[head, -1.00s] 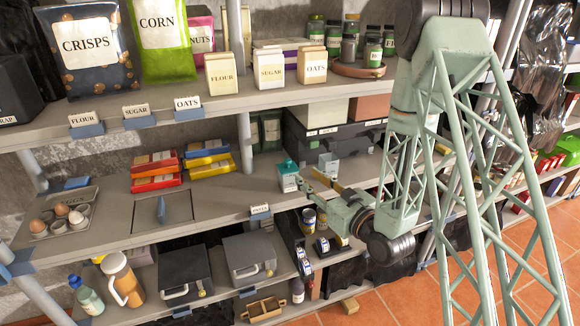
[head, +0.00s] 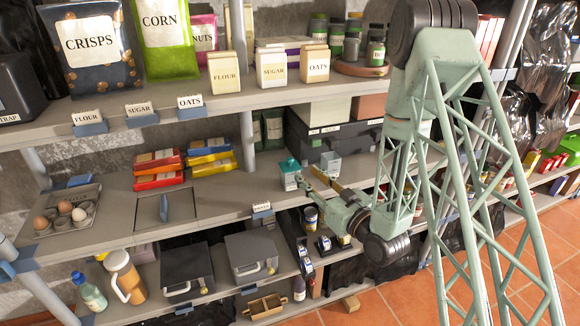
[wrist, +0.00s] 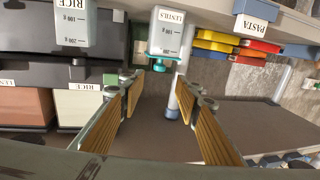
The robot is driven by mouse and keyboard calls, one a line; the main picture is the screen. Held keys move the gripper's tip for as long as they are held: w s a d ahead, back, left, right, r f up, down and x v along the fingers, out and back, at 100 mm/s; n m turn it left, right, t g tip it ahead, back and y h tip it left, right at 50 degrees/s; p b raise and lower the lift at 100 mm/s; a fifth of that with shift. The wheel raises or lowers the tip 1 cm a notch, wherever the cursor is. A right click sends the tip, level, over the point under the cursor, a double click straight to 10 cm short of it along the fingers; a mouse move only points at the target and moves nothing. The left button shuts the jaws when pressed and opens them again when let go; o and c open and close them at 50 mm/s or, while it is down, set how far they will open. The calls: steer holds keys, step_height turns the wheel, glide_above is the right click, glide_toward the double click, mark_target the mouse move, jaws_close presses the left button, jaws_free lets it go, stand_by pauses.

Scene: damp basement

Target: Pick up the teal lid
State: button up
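The teal lid (head: 289,163) sits on a small white jar (head: 288,181) on the middle shelf. In the wrist view, which shows the shelves upside down, the lid (wrist: 160,66) lies just past my fingertips, and the jar (wrist: 167,38) is labelled LENTILS. My gripper (head: 318,180) is just right of the jar in the head view. In the wrist view my gripper (wrist: 160,88) is open, its two wooden-faced fingers wide apart with nothing between them. I cannot tell exactly how far the fingertips are from the lid.
A similar jar labelled RICE (wrist: 75,24) stands close by. Dark boxes (head: 325,135) stand behind the jars. The upper shelf (head: 215,104) runs above this space. Bare shelf shows in front of the trays.

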mark_target(292, 160)
steer(key=shift+x, duration=3.45)
steer(key=shift+w, duration=0.1)
steer(key=shift+x, duration=2.5)
steer(key=shift+c, duration=0.7)
steer(key=c, duration=0.7)
